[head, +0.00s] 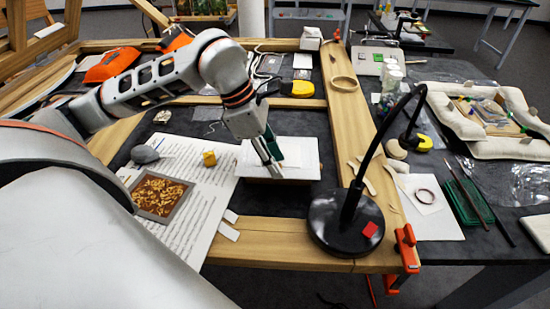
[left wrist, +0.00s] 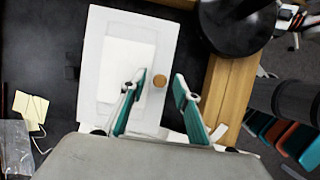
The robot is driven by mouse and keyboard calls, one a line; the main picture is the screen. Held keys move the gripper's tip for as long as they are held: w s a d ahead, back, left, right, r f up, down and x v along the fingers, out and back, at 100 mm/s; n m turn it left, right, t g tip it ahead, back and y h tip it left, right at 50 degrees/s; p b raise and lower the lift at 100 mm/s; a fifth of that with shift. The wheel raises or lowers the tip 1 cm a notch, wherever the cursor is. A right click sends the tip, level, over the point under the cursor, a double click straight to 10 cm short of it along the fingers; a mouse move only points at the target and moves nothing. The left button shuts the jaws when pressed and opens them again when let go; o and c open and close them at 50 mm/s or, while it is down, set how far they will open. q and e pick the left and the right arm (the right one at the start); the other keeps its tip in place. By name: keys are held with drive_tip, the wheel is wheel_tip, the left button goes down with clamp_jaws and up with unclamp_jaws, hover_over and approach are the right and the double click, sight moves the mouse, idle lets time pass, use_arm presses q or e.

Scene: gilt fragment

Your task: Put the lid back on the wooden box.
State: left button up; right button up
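My left gripper (head: 272,172) is just above the white rectangular board (head: 304,158), near its left side, in the head view. In the left wrist view its two teal-padded fingers (left wrist: 160,92) are apart. A small round brown wooden-looking piece (left wrist: 159,80) shows between them, over the lower right of the white board (left wrist: 90,85); I cannot tell whether the fingers touch it. A paler rectangle lies on the board. I cannot clearly identify a wooden box or its lid. My right gripper is in neither view.
A black lamp base (head: 345,222) stands right of the board on the wooden frame (head: 290,238). White padded cushions (head: 455,115) lie at far right.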

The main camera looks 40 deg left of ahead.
use_arm(q)
drive_tip(key=shift+r, duration=0.3)
drive_tip(key=p+v, duration=0.1)
drive_tip(key=v, duration=1.1)
drive_tip(key=shift+r, duration=0.35)
